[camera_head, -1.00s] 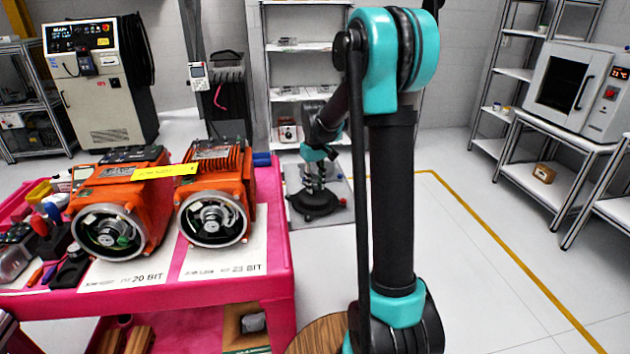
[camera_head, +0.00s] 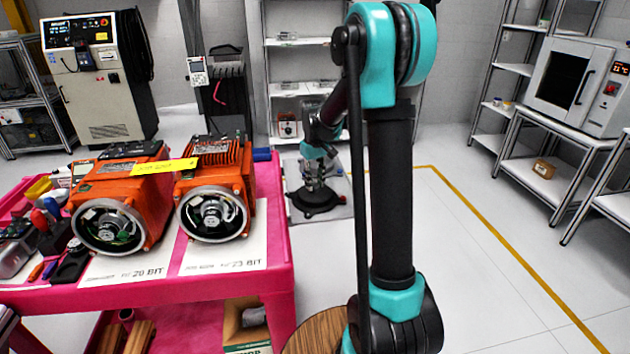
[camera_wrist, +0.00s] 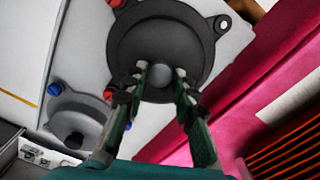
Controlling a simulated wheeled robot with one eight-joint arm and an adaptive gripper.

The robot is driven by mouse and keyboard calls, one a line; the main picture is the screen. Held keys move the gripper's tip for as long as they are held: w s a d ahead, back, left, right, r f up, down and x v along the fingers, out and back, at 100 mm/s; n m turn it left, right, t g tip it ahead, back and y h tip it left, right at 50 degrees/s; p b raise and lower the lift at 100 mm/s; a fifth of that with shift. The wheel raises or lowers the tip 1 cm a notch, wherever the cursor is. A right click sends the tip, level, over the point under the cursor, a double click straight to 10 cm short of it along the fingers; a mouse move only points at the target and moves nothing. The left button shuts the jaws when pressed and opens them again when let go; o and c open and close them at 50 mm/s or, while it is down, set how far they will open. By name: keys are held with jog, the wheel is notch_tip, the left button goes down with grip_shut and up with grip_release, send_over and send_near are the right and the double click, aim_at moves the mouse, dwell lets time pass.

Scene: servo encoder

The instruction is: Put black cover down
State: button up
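The black cover (camera_wrist: 160,45) is a round dark disc with lugs, some red-tipped, and a small knob at its middle. In the head view the black cover (camera_head: 314,201) lies low, level as far as I can tell, over a pale surface behind the pink cart. My gripper (camera_wrist: 162,78) points down at its middle, with the fingers apart on either side of the knob. I see no clear grip on the knob. In the head view my gripper (camera_head: 314,180) stands right above the cover, small and partly hidden by my arm.
The pink cart (camera_head: 272,282) carries two orange motors (camera_head: 122,205), (camera_head: 215,195) on labelled sheets. Shelves (camera_head: 290,90) stand behind. The floor to the right is open.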

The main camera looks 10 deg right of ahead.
aim_at(315, 186)
jog(key=o, duration=0.5)
jog(key=shift+o, duration=0.2)
notch_tip(315, 186, up, 12)
